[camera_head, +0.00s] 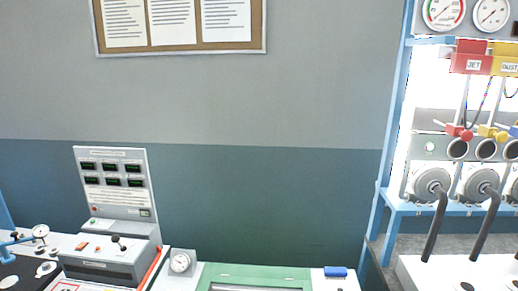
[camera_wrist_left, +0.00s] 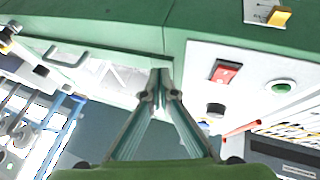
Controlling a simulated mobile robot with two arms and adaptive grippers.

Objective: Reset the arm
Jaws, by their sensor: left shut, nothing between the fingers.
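My left gripper (camera_wrist_left: 160,80) shows in the left wrist view, its two fingers meeting at the tips with nothing between them. The fingertips are in front of a green machine housing (camera_wrist_left: 110,10) with a pale panel. I cannot tell whether the tips touch it. Neither arm shows in the head view, and my right gripper is in no view.
The wrist view also shows a silver handle (camera_wrist_left: 68,58), a red rocker switch (camera_wrist_left: 226,72), a green button (camera_wrist_left: 281,88) and a yellow switch (camera_wrist_left: 279,17). The head view shows a grey console (camera_head: 112,195), a green-topped unit (camera_head: 255,273) and a blue-framed valve rack (camera_head: 395,120).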

